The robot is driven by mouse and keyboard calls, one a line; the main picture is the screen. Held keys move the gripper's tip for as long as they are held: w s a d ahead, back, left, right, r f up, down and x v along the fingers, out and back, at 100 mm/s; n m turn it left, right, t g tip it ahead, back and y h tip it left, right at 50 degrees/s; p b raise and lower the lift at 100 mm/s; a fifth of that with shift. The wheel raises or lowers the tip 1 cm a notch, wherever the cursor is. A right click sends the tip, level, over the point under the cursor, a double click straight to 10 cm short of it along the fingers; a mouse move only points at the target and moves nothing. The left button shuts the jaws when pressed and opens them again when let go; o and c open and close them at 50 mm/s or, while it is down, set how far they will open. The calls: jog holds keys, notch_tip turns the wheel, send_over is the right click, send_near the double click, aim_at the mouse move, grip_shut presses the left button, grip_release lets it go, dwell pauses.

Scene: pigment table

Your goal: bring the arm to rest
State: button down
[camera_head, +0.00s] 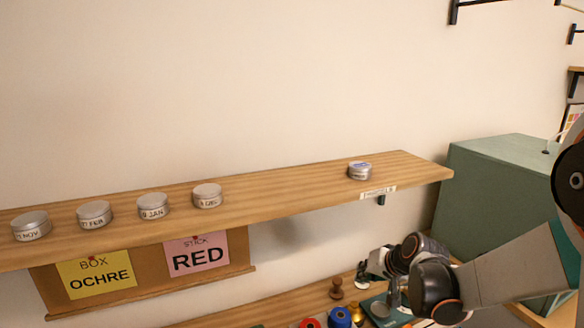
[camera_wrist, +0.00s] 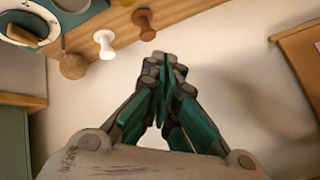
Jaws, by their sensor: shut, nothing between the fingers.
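My gripper (camera_wrist: 166,60) is shut in the wrist view, its green-padded fingers meeting with nothing between them. Behind it in that view are a pale wall and the edge of a wooden surface. In the head view my arm (camera_head: 500,268) reaches in from the right, below the level of the shelf. The fingers themselves are hard to make out there. The arm's dark joints stand in front of the lower table's right part.
A wooden shelf (camera_head: 290,194) carries several round tins, one (camera_head: 360,170) apart at the right. A green cabinet (camera_head: 500,180) stands right. Cards reading OCHRE (camera_head: 97,275) and RED (camera_head: 197,255) hang below. Stamps, including a white one (camera_wrist: 104,44) and a brown one (camera_wrist: 143,24), stand near my gripper.

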jog(key=s+a+r+n+h, duration=0.1)
jog(key=s+r, duration=0.4)
jog(key=s, duration=0.2)
jog(key=s+r+h, duration=0.1)
jog(key=s+r, duration=0.3)
jog(key=s, duration=0.3)
jog(key=s+d+r+n+h, duration=0.1)
jog(key=s, duration=1.4)
jog(key=shift+r+n+h, duration=0.2)
jog(key=shift+n+h, duration=0.1)
jog(key=shift+n, duration=0.1)
